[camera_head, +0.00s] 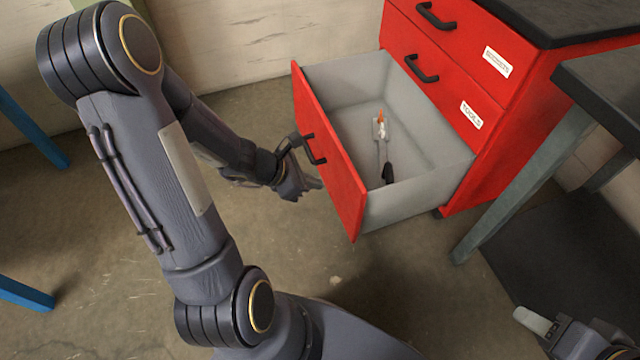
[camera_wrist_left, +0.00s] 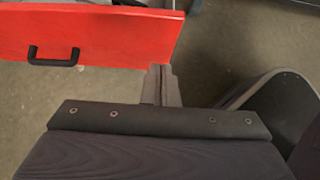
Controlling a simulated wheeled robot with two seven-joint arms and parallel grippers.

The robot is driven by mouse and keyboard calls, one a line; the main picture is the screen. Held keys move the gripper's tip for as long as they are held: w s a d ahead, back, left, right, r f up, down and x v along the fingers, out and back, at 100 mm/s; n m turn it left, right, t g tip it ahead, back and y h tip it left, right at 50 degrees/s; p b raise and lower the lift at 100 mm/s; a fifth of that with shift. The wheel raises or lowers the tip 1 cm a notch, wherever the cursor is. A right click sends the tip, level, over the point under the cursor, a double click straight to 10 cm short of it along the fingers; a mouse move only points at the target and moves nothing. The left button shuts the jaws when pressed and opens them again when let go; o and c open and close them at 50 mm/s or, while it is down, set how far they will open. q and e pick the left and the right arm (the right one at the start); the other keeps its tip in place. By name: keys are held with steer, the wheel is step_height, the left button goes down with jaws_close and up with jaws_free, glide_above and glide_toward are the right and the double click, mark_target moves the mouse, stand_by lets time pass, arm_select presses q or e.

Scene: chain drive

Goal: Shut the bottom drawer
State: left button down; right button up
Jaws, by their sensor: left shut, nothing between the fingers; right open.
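The red bottom drawer (camera_head: 345,180) of the cabinet is pulled far out, its grey inside showing. Its front also shows at the top of the left wrist view (camera_wrist_left: 110,28), with a black handle (camera_wrist_left: 53,57). My left gripper (camera_head: 313,183) is shut and empty, close to the outer face of the drawer front, below the handle (camera_head: 314,149). In the left wrist view its fingertips (camera_wrist_left: 160,70) lie at the lower right edge of the drawer front; contact cannot be told. My right gripper (camera_head: 535,320) is open at the lower right, away from the drawer.
A small tool with an orange end and black handle (camera_head: 388,172) lies in the drawer. The red cabinet (camera_head: 510,120) has shut drawers above. A dark-topped table (camera_head: 605,85) with a grey leg (camera_head: 525,185) stands to the right. The floor before the drawer is clear.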

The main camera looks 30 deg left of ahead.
mark_target(356, 187)
arm_select(q)
steer(key=b+x, duration=0.1)
steer(key=x, duration=0.2)
steer(key=r+b+x, duration=0.1)
steer(key=x, duration=0.2)
steer(key=w+d+b+x, duration=0.1)
steer(key=x, duration=0.2)
steer(key=shift+r+b, duration=0.25)
steer(key=shift+b, duration=0.05)
steer(key=shift+w+d, duration=0.35)
steer(key=shift+w, duration=0.15)
arm_select(e)
steer(key=shift+f, duration=2.35)
